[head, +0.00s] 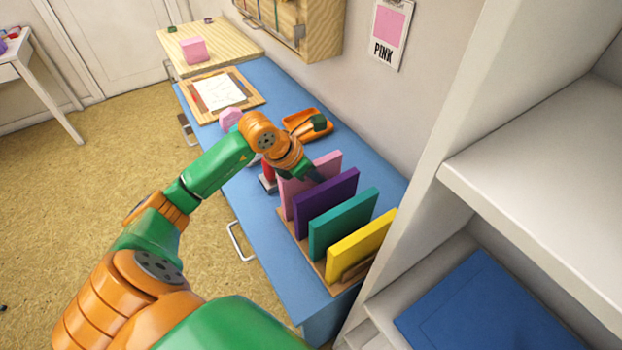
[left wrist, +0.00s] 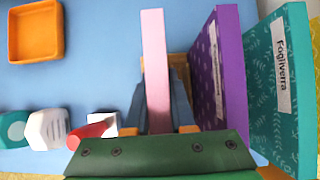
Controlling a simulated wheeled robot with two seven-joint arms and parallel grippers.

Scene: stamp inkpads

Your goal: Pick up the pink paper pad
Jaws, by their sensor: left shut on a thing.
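The pink paper pad (head: 326,163) stands upright at the far end of a row of coloured pads on the blue counter. In the left wrist view the pink paper pad (left wrist: 155,65) shows edge-on between the fingers. My left gripper (head: 312,176) reaches over it from the left and is shut on it. The gripper also shows in the left wrist view (left wrist: 158,105). In the head view the arm hides part of the pad. My right gripper is not in view.
Purple (head: 326,196), teal (head: 343,222) and yellow (head: 361,246) pads stand beside it in a wooden rack (head: 303,244). An orange tray (head: 301,118) lies behind. A red-handled stamp (left wrist: 95,128) stands close by. A white shelf (head: 545,190) rises at the right.

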